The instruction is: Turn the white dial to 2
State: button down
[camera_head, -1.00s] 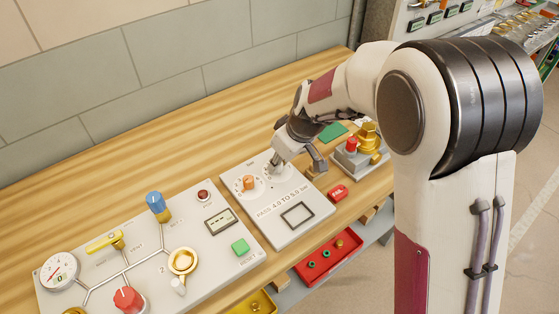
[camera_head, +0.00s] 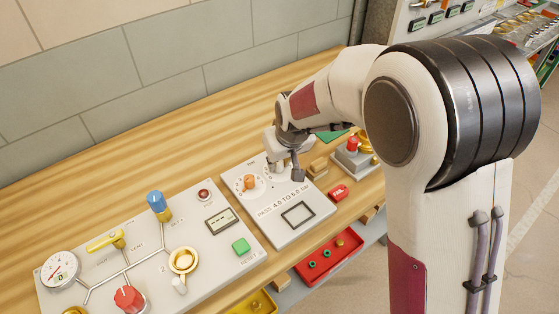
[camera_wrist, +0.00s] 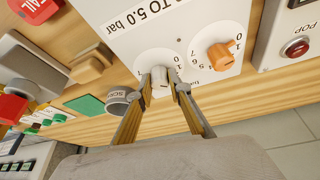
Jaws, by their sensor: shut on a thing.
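The white dial (camera_wrist: 160,80) sits on a round white scale with black numbers on the light panel (camera_head: 308,232). In the wrist view, my gripper (camera_wrist: 163,74) points at the panel, with one finger on each side of the white dial, shut on it. The number its pointer faces cannot be read. In the head view, my gripper (camera_head: 283,170) hides most of this dial. An orange dial (camera_head: 249,182) with its own scale is beside it; it also shows in the wrist view (camera_wrist: 221,56).
A panel to the left carries a gauge (camera_head: 60,270), a blue knob (camera_head: 156,203), a red knob (camera_head: 128,298) and a green button (camera_head: 241,246). A red FAIL block (camera_head: 338,192) and wooden blocks (camera_head: 318,167) lie right of the dial panel. Bare bench lies behind.

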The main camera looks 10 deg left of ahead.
jog(key=shift+m, duration=0.6)
dwell(0.3)
jog(key=c, duration=1.9)
grip_release()
jog(key=shift+s+r, duration=0.1)
jog(key=shift+r, duration=0.05)
jog(key=shift+v, duration=5.85)
jog(key=shift+a, duration=0.15)
